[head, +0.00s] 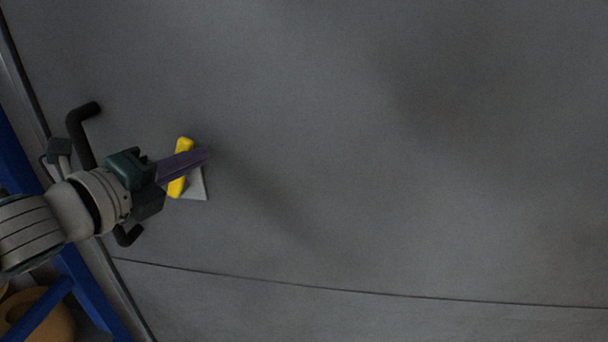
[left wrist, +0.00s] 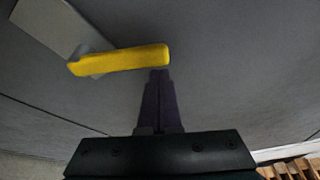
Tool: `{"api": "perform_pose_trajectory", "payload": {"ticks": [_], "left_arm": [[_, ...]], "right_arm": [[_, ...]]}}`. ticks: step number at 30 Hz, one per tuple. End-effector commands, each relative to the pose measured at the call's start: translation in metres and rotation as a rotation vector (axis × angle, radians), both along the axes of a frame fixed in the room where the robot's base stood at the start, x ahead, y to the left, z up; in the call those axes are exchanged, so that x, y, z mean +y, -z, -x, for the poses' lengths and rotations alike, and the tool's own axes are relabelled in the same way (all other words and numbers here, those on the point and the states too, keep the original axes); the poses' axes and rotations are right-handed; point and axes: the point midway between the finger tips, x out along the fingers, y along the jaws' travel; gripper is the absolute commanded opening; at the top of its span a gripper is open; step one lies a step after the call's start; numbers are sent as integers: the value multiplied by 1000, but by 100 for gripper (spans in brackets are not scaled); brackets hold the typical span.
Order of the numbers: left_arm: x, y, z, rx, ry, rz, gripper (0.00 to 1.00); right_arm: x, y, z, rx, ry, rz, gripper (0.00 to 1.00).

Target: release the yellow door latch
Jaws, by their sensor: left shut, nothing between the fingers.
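The yellow door latch (head: 183,143) is a short bar on a pale plate (head: 196,186) fixed to the grey door. In the head view my left gripper (head: 205,155) lies across the bar, hiding its middle. In the left wrist view the yellow latch (left wrist: 118,60) runs nearly level, its right end just beyond the purple fingertips (left wrist: 160,75). The fingers are together with nothing between them. I cannot tell whether they touch the latch. My right gripper is not in view.
A black door handle (head: 80,135) stands left of the latch, partly behind my left arm. The large grey door panel (head: 400,180) is bare to the right. A blue frame (head: 75,285) and a tan round object (head: 45,318) are at lower left.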

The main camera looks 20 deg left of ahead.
Motion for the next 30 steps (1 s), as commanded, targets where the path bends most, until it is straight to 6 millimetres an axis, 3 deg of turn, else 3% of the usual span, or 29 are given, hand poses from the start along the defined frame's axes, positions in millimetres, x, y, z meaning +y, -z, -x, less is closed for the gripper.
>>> {"api": "perform_pose_trajectory", "payload": {"ticks": [9,30], "left_arm": [[10,-6,3,-29,-1,130,0],[13,-7,3,-37,-1,157,0]], "right_arm": [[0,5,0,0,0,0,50],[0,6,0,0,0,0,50]]}}
